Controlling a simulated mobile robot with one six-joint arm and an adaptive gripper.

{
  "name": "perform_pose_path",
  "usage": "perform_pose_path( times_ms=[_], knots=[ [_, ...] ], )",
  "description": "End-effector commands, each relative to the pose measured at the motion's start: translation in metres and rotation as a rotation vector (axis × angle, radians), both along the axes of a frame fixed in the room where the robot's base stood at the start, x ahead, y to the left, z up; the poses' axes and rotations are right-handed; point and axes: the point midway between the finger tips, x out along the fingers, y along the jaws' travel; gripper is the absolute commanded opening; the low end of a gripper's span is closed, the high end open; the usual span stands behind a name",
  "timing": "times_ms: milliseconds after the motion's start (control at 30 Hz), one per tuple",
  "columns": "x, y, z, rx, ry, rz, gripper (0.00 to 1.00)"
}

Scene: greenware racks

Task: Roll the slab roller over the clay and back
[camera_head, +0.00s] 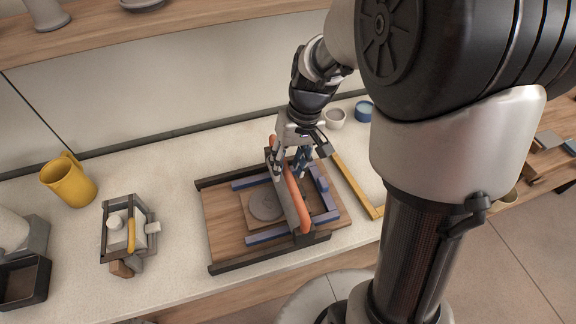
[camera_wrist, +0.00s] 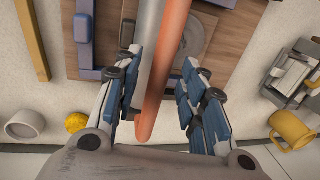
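The slab roller stands on the counter as a wooden board (camera_head: 225,222) between dark rails, with a grey roller and an orange bar (camera_head: 293,200) across it. A flat round grey clay slab (camera_head: 264,204) lies on the board, left of the bar. It shows partly behind the bar in the wrist view (camera_wrist: 204,35). My gripper (camera_head: 288,168) is at the far end of the orange bar. In the wrist view my gripper (camera_wrist: 158,65) is open, with one finger on each side of the orange bar (camera_wrist: 158,92) and gaps showing.
Blue strips (camera_head: 265,235) lie along the board beside the clay. A yellow mug (camera_head: 68,182) and a small caddy (camera_head: 125,230) stand to the left. A wooden frame (camera_head: 355,185), a pale cup (camera_head: 335,119) and a blue jar (camera_head: 364,111) are on the right. A shelf (camera_head: 190,22) runs behind.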

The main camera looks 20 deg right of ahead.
Motion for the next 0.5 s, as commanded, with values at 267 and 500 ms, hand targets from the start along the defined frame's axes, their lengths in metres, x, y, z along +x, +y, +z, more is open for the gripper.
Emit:
perform_pose_path(
  times_ms=[267,500],
  knots=[
    [-0.0001,0.0005,-0.0016,0.000,0.000,0.000,0.38],
    [0.0000,0.0004,-0.0015,0.000,0.000,0.000,0.23]
  ],
)
